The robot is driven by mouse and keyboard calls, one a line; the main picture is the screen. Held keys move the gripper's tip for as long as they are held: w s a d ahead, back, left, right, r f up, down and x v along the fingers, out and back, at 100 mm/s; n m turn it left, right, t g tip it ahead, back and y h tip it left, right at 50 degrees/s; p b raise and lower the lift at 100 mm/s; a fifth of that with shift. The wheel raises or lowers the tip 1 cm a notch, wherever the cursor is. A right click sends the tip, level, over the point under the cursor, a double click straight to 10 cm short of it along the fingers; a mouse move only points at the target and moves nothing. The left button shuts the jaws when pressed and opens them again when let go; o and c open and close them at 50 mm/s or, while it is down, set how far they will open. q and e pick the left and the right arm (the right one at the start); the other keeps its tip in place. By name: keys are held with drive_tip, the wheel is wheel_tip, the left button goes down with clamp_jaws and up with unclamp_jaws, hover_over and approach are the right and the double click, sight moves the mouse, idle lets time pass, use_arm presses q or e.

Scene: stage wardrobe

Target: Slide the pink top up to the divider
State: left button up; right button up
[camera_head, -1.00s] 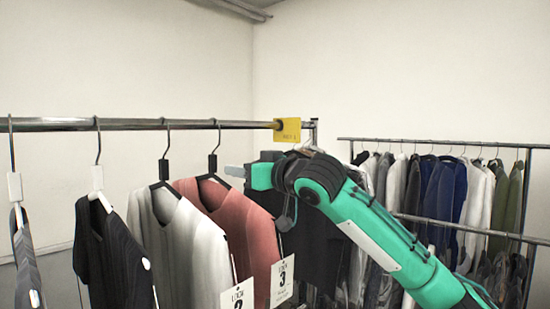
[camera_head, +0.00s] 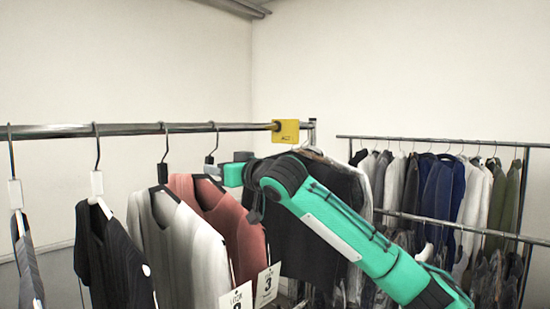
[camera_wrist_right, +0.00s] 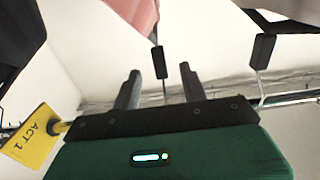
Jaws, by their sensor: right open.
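The pink top (camera_head: 238,222) hangs from the rail, between a white top and the yellow divider (camera_head: 285,131) marked ACT 1. There is bare rail between its hook and the divider. My right gripper (camera_head: 213,170) is at its hanger, just below the rail. In the right wrist view, the open fingers of my right gripper (camera_wrist_right: 160,85) stand on either side of the hanger's dark block and hook stem (camera_wrist_right: 158,62); I cannot tell if they touch. The pink top's cloth (camera_wrist_right: 130,14) shows above them, and the divider (camera_wrist_right: 32,137) is at the left. My left gripper is out of view.
The white top (camera_head: 180,245) and a dark top (camera_head: 112,262) hang left of the pink top. Dark clothes (camera_head: 320,220) hang beyond the divider, partly behind my right arm. A second rack (camera_head: 450,200) stands at the back right.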

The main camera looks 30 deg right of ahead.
sight(214, 180)
drive_tip(key=shift+p+x, duration=0.45)
drive_tip(key=shift+x, duration=1.3)
drive_tip(key=shift+w+d, duration=0.25)
drive_tip(key=shift+d, duration=0.35)
drive_tip(key=shift+w+d, duration=1.7)
drive_tip(key=shift+d, duration=3.05)
drive_tip(key=shift+w+d, duration=1.65)
drive_tip(key=shift+d, duration=3.1)
drive_tip(key=a+b+v, duration=0.1)
drive_tip(key=b+v, duration=0.5)
drive_tip(key=v, duration=0.7)
drive_tip(key=shift+s, duration=0.25)
drive_tip(key=shift+a, duration=0.1)
